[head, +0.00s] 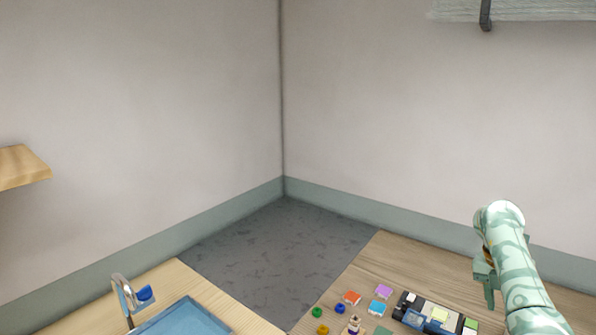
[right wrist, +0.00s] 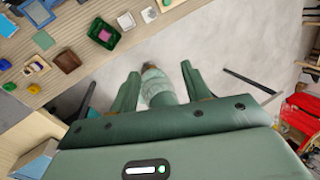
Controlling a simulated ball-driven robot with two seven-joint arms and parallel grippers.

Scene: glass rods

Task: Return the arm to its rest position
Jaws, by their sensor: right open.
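My right arm comes in at the right of the head view, raised beside the wooden table (head: 390,258). Its green gripper (head: 488,285) hangs at the left side of the arm, to the right of the small items on the table. In the right wrist view the gripper's two fingers (right wrist: 160,72) stand wide apart with nothing held between them. A pale green patterned part, likely of my own body, shows beyond the fingers. My left gripper is in neither view. I cannot make out any glass rods.
Small coloured pieces, such as an orange-red one (head: 352,298) and a purple one (head: 384,291), lie on the table. A dark tray (head: 408,298) stands right of them. A blue basin (head: 185,319) with a tap (head: 125,298) is at lower left. A wall shelf (head: 530,12) is upper right.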

